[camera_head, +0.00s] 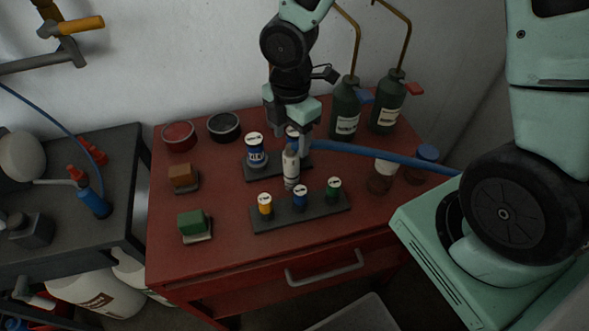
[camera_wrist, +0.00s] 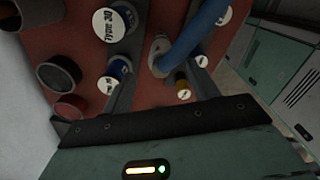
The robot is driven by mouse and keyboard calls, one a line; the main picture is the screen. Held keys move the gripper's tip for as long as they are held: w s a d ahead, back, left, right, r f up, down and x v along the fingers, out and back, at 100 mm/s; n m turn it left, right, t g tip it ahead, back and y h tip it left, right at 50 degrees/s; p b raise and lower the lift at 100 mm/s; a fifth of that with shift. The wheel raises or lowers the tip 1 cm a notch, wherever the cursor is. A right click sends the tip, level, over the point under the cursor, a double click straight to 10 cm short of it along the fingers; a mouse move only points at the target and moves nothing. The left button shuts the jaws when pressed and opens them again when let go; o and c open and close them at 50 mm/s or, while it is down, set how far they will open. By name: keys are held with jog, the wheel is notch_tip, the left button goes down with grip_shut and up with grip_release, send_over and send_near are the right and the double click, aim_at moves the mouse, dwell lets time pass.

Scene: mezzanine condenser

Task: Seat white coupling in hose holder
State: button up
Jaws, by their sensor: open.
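The white coupling (camera_head: 291,168) stands about upright at the middle of the red cabinet top, just behind the front dark rack. In the wrist view the coupling (camera_wrist: 158,58) is at the end of a blue hose (camera_wrist: 188,38), between my fingers. My gripper (camera_head: 290,143) points down over it, and its jaws are open. The fingers (camera_wrist: 165,77) show apart on either side of the coupling; I cannot tell whether either touches it. In the head view the blue hose (camera_head: 385,159) runs off to the right. I cannot clearly make out the hose holder or whether the coupling sits in it.
The front rack (camera_head: 318,213) holds yellow, blue and green capped vials. A blue labelled container (camera_head: 256,153) stands behind left. Two dark bottles (camera_head: 345,108) with bent tubes stand at the back. Brown (camera_head: 182,176) and green (camera_head: 192,222) blocks are at left. The front-left top is clear.

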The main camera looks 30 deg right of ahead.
aim_at(291, 152)
notch_tip(291, 152, down, 5)
jog(key=shift+f, duration=0.1)
jog(key=shift+s+a+f, duration=0.1)
jog(key=shift+s+f, duration=0.05)
jog(key=shift+f, duration=2.5)
jog(key=c, duration=1.3)
grip_shut()
jog(key=shift+r, duration=0.15)
notch_tip(291, 152, up, 10)
jog(key=shift+f+p, duration=0.1)
jog(key=shift+p, duration=0.25)
